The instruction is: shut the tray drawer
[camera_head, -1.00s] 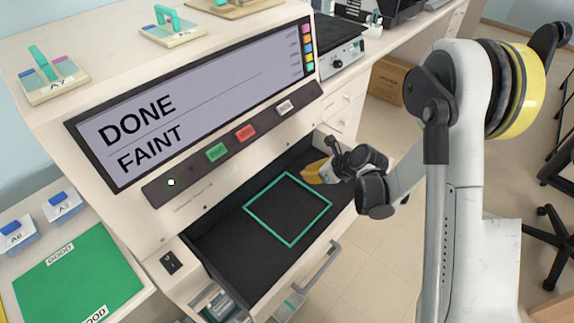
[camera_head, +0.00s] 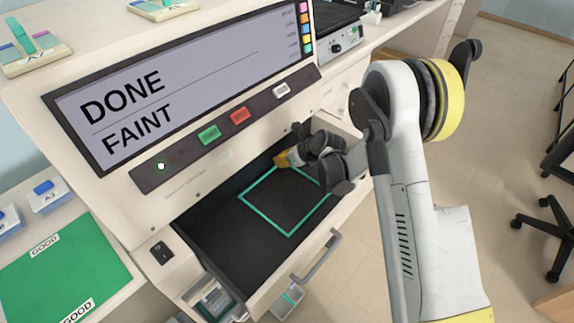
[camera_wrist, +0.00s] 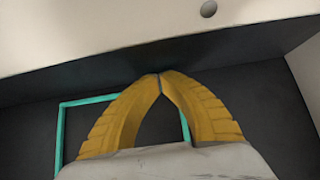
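The tray drawer (camera_head: 222,232) stands open at the lower front of the stainer, with a dark floor and a teal square outline (camera_head: 262,219). No tray shows on it. Its handle (camera_head: 317,257) is on the pale front panel. My gripper (camera_head: 282,159) is over the inner right part of the drawer, close under the machine's front face. In the wrist view the yellow fingers (camera_wrist: 160,75) meet at their tips with nothing between them. Whether they touch the drawer or the machine I cannot tell.
The stainer's screen (camera_head: 170,85) reads "DONE FAINT", with green (camera_head: 208,134), red (camera_head: 239,116) and white buttons below it. A green mat (camera_head: 60,265) marked "GOOD" lies at the left. Small containers (camera_head: 290,298) are below the drawer. Open floor lies at the right.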

